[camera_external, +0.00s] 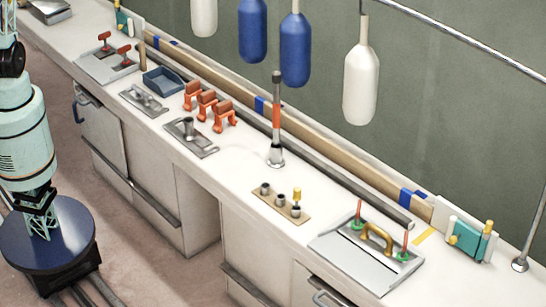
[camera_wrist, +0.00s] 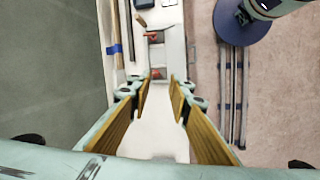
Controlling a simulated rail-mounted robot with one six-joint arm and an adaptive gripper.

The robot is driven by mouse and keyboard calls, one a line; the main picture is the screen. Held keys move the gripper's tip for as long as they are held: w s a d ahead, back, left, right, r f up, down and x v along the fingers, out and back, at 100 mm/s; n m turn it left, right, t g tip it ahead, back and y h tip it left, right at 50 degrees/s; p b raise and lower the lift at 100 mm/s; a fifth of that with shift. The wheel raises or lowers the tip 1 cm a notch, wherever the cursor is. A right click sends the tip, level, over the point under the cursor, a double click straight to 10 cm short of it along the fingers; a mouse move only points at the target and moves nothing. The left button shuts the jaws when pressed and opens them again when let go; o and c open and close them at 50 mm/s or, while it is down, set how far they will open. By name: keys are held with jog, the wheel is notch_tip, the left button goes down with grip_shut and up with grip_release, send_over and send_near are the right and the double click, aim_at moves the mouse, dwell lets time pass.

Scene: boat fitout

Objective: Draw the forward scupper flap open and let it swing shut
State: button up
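My gripper (camera_wrist: 160,82) is open and empty in the wrist view, its ochre-padded fingers spread above the white worktop. It is outside the external view. A grey plate with two red handles (camera_external: 104,58) sits toward the left end of the bench; it also shows beyond my fingertips in the wrist view (camera_wrist: 156,56). A grey fitting (camera_external: 48,10) lies at the far upper left, cut by the frame edge. I cannot tell whether it is the forward scupper flap; no flap is clearly identifiable. A pale edge shows between the finger bases.
The worktop carries a blue tray (camera_external: 163,80), orange clamps (camera_external: 209,105), an upright post (camera_external: 276,130) and a plate with a brass handle (camera_external: 376,238). Blue and white floats (camera_external: 295,48) hang above. A cabinet door with a blue handle (camera_external: 100,130) is in front.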

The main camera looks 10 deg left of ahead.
jog(key=s+d+m+t+y, duration=0.25)
jog(key=s+m, duration=0.35)
jog(key=s, duration=2.5)
jog(key=s+a+f+m+t, duration=0.1)
jog(key=s+f, duration=0.3)
jog(key=s, duration=0.6)
jog(key=shift+a+m, duration=0.3)
jog(key=shift+m, duration=0.3)
jog(key=shift+y, duration=0.25)
